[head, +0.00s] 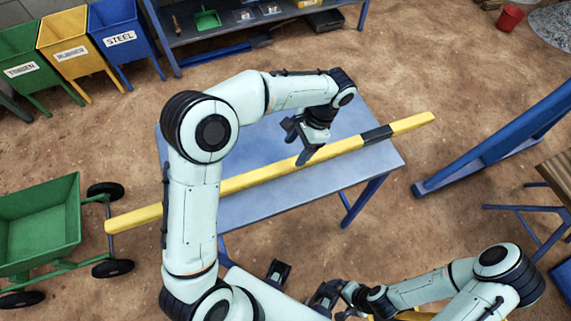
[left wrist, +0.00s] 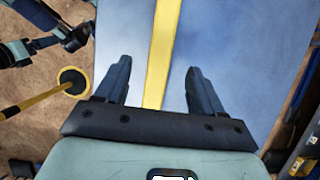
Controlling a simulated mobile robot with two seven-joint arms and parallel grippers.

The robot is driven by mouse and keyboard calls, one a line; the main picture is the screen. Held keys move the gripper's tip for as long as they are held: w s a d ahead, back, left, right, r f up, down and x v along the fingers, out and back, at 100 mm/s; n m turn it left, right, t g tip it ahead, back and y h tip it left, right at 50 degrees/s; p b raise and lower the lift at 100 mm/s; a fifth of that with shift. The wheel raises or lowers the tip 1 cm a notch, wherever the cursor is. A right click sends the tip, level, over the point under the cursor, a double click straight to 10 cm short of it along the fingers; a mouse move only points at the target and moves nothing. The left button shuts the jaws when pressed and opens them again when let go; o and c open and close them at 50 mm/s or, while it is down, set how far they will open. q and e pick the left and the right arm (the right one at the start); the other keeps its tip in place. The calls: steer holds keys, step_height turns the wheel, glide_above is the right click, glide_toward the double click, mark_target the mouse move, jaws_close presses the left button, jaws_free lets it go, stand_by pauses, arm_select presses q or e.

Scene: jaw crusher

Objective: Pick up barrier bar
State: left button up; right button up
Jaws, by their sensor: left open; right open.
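The barrier bar (head: 262,178) is a long yellow bar with a black section near its right end. It lies across the blue table (head: 270,207) and overhangs both sides. My left gripper (head: 302,142) is open over the bar, right of its middle. In the left wrist view the bar (left wrist: 162,50) runs between the two spread fingers (left wrist: 158,88), with a gap on each side. How far the fingertips reach down beside the bar is hard to tell. My right gripper (head: 325,297) is open and empty near the bottom of the head view, apart from the bar.
A green cart (head: 40,225) stands at the left, by the bar's left end. Labelled bins (head: 70,50) and a shelf (head: 250,35) stand behind. A blue beam (head: 500,140) stands at the right. A yellow rod with a dark disc (left wrist: 72,80) shows in the left wrist view.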

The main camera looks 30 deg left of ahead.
mark_target(285, 164)
arm_select(q)
steer(key=x, duration=0.8)
steer(key=shift+a+f+b, duration=0.2)
steer(key=shift+f+b, duration=0.1)
steer(key=shift+b, duration=0.05)
jaws_close()
